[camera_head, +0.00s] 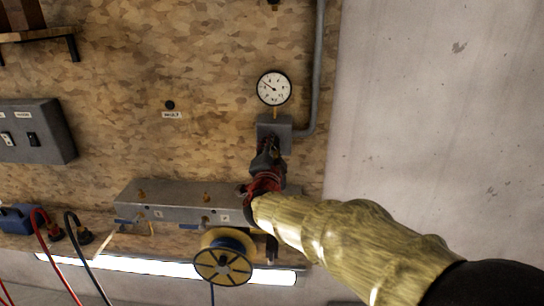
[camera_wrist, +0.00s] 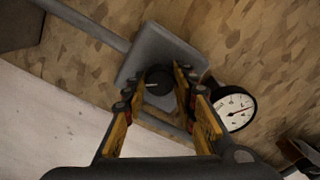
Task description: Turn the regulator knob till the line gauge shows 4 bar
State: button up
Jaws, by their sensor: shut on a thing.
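The round white line gauge (camera_head: 273,88) is on the board above the grey regulator body (camera_head: 274,133). Its dark needle points to the upper left; the numbers are too small to read. The gauge (camera_wrist: 235,108) also shows at the right of the wrist view. The dark round regulator knob (camera_wrist: 159,78) sits on the front of the grey body (camera_wrist: 165,48). My gripper (camera_wrist: 160,80) has one finger on each side of the knob and is shut on it. In the head view my gripper (camera_head: 267,158) covers the knob.
A grey pipe (camera_head: 317,75) runs up from the regulator's right side. Below is a grey manifold (camera_head: 180,200) with blue-handled valves, and a yellow reel (camera_head: 223,260). A grey switch box (camera_head: 38,130) is at the left. The pale wall on the right is bare.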

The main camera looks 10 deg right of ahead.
jog(key=shift+m+b, duration=0.65)
jog(key=shift+m, duration=0.15)
jog(key=o, duration=1)
jog(key=shift+o, duration=0.8)
jog(key=shift+s, duration=0.1)
jog(key=v, duration=1.1)
jog(key=shift+s+a, duration=0.2)
jog(key=shift+s, duration=0.15)
